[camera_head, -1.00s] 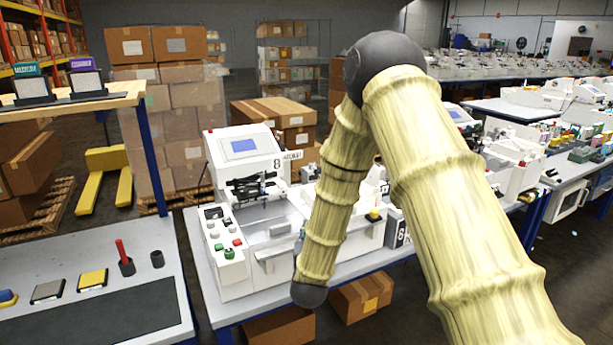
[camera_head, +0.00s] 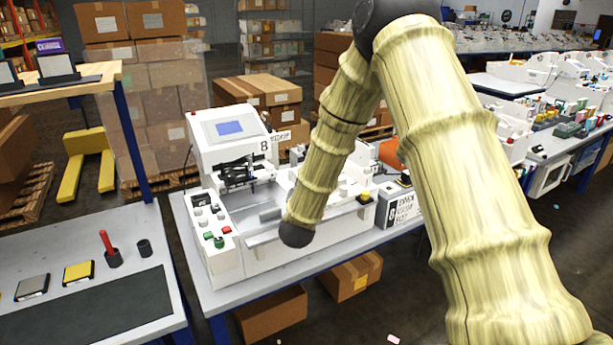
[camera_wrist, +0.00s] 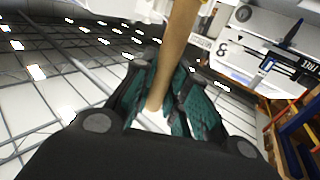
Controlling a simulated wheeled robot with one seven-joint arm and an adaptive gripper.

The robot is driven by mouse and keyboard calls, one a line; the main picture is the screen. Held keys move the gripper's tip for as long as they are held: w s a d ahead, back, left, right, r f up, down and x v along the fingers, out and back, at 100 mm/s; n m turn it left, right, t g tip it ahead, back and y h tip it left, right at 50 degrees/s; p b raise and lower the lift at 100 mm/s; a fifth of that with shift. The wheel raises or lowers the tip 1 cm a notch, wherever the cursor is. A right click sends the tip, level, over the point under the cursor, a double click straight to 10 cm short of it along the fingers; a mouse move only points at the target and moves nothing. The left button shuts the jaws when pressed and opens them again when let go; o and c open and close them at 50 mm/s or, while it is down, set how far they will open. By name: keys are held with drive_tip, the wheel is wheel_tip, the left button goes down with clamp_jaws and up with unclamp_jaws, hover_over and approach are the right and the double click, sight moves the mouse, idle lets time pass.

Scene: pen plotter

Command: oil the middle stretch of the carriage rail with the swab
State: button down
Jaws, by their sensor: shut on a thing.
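The white pen plotter (camera_head: 232,145), marked 8, stands on a grey table in the head view. Its dark carriage rail (camera_head: 236,173) runs across under the screen housing. The rail (camera_wrist: 290,57) also shows at the upper right of the wrist view, with a small blue-and-white piece on it. My gripper (camera_wrist: 163,92) is shut on the swab's wooden handle (camera_wrist: 181,38), which runs up out of the wrist view. The swab's tip is out of view. In the head view my gripper is hidden behind my forearm. I cannot see the swab touching the rail.
A button panel (camera_head: 210,228) fills the plotter's left front. On the left table are a black cup (camera_head: 113,258) holding a red-handled tool, an empty black cup (camera_head: 144,248), a yellow pad (camera_head: 78,272) and a grey pad (camera_head: 32,287). Cartons (camera_head: 352,277) sit under the plotter's table.

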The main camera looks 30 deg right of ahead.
wheel_tip(320, 180, down, 4)
drive_tip(key=shift+f+b, duration=0.1)
drive_tip(key=shift+b, duration=0.85)
drive_tip(key=shift+w+d+f+p, duration=0.15)
drive_tip(key=shift+d+p, duration=0.15)
drive_tip(key=shift+d, duration=2.15)
drive_tip(key=shift+w+d+r+p, duration=0.15)
drive_tip(key=shift+d+p, duration=0.2)
drive_tip(key=shift+d, duration=2.1)
drive_tip(key=shift+w+d+f+p, duration=0.15)
drive_tip(key=shift+d+p, duration=0.15)
drive_tip(key=shift+d, duration=2.15)
drive_tip(key=shift+a, duration=0.5)
drive_tip(key=shift+s+a+b, duration=0.15)
drive_tip(key=shift+a+b, duration=0.1)
drive_tip(key=shift+a, duration=2)
drive_tip(key=shift+s+a+b, duration=0.2)
drive_tip(key=shift+a+b, duration=0.05)
drive_tip(key=shift+a, duration=2.05)
drive_tip(key=shift+s+a+b, duration=0.15)
drive_tip(key=shift+a+b, duration=0.1)
drive_tip(key=shift+a, duration=2)
drive_tip(key=shift+r+p, duration=1.9)
drive_tip(key=shift+r, duration=2.1)
